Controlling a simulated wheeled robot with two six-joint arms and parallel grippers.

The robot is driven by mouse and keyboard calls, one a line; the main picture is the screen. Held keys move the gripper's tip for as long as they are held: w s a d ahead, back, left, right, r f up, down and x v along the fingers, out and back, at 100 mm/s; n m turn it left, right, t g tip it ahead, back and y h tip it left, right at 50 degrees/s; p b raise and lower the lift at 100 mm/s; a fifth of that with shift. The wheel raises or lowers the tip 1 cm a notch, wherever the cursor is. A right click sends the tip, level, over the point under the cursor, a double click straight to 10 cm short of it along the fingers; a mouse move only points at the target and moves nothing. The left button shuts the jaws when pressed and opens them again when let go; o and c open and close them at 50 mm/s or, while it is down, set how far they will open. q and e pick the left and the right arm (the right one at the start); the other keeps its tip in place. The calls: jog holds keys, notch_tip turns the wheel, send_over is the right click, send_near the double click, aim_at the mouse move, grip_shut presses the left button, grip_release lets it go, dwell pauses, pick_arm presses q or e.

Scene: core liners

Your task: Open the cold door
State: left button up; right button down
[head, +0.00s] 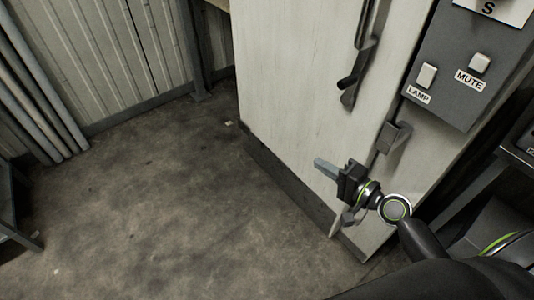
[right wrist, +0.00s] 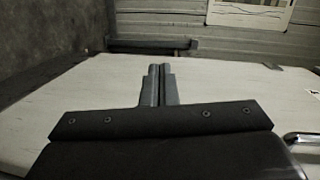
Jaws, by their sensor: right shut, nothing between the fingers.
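A tall white panel (head: 290,90), which looks like the cold door, stands at the centre right of the head view. A dark vertical handle (head: 362,50) is on its upper part. I see no clear gap at its edge, so I cannot tell whether it is fully closed. My right gripper (head: 322,166) is in front of the lower part of the panel, below the handle and apart from it. Its fingers are together and empty, also in the right wrist view (right wrist: 158,84), with a pale surface (right wrist: 215,80) behind them. My left gripper is not in view.
Pipes (head: 35,85) run along the ribbed wall at left. The floor (head: 150,200) left of the panel is mostly clear.

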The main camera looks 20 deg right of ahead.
jog(key=s+a+r+y, duration=0.1)
jog(key=a+r+y, duration=0.2)
jog(key=r, duration=0.2)
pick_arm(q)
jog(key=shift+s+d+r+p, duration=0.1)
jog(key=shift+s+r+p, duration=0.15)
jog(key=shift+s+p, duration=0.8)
pick_arm(e)
jog(key=s+a+x, duration=0.1)
jog(key=a+x, duration=0.1)
jog(key=x, duration=1)
jog(key=shift+a+f, duration=0.15)
jog(key=shift+a, duration=0.2)
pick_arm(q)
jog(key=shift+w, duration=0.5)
pick_arm(e)
jog(key=shift+s, duration=0.15)
